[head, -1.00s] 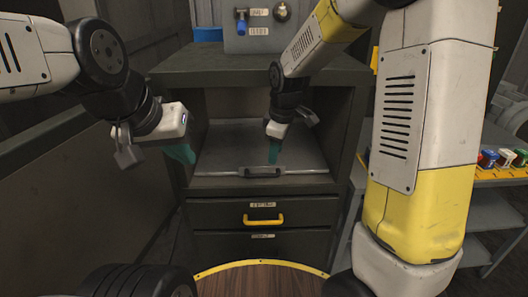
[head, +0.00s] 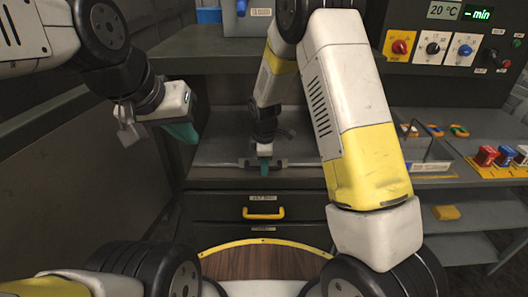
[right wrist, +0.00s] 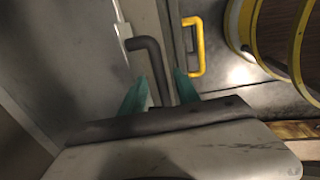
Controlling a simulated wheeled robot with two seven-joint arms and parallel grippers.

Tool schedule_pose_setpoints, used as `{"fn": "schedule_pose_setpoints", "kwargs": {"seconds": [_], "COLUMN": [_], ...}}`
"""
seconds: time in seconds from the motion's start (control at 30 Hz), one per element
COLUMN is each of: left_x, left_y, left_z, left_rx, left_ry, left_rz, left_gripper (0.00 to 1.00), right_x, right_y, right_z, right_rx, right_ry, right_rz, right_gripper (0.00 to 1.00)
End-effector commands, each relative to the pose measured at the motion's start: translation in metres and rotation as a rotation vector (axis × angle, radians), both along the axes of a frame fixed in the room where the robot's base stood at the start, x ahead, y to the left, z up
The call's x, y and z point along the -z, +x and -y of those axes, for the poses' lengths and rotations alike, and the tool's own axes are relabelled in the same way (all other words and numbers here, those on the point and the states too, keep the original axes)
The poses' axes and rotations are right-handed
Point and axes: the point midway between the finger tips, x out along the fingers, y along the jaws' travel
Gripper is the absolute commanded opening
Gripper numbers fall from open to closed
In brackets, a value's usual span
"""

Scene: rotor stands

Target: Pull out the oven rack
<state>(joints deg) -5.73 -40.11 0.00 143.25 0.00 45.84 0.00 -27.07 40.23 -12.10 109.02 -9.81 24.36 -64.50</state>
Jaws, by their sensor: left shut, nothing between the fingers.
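The oven rack (head: 217,150) is a flat grey tray in the open compartment of the dark cabinet. Its dark bar handle (head: 280,162) is at the middle of its front edge; the handle also shows in the right wrist view (right wrist: 157,70). My right gripper (head: 264,168) is at this handle. In the right wrist view its teal fingers (right wrist: 161,85) stand on either side of the bar, with narrow gaps visible, so it looks open around it. My left gripper (head: 185,132) is shut and empty, left of the compartment and apart from the rack.
A drawer with a yellow handle (head: 263,215) is below the compartment. A control panel (head: 432,47) with knobs and a bench with coloured blocks (head: 485,155) are at the right. A curved yellow-edged wooden top (head: 262,262) lies in front.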

Motion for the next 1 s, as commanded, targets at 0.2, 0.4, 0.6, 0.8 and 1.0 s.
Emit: {"fn": "schedule_pose_setpoints", "kwargs": {"seconds": [0.2,0.4,0.6,0.8,1.0], "left_x": [0.0000,0.0000,0.0000,0.0000,0.0000], "left_y": [0.0000,0.0000,0.0000,0.0000,0.0000], "left_z": [0.0000,0.0000,0.0000,0.0000,0.0000], "left_rx": [0.000,0.000,0.000,0.000,0.000], "left_ry": [0.000,0.000,0.000,0.000,0.000], "left_rz": [0.000,0.000,0.000,0.000,0.000], "left_gripper": [0.00,0.00,0.00,0.00,0.00], "right_x": [0.0020,0.0019,0.0018,0.0017,0.0016], "right_y": [0.0007,0.0006,0.0005,0.0006,0.0006], "right_z": [0.0001,0.0000,-0.0001,-0.0001,-0.0002], "right_rx": [0.000,0.000,0.000,0.000,0.000], "right_ry": [0.000,0.000,0.000,0.000,0.001], "right_rz": [0.001,0.001,0.001,0.001,0.001], "right_gripper": [0.38,0.12,0.00,0.00,0.00]}}
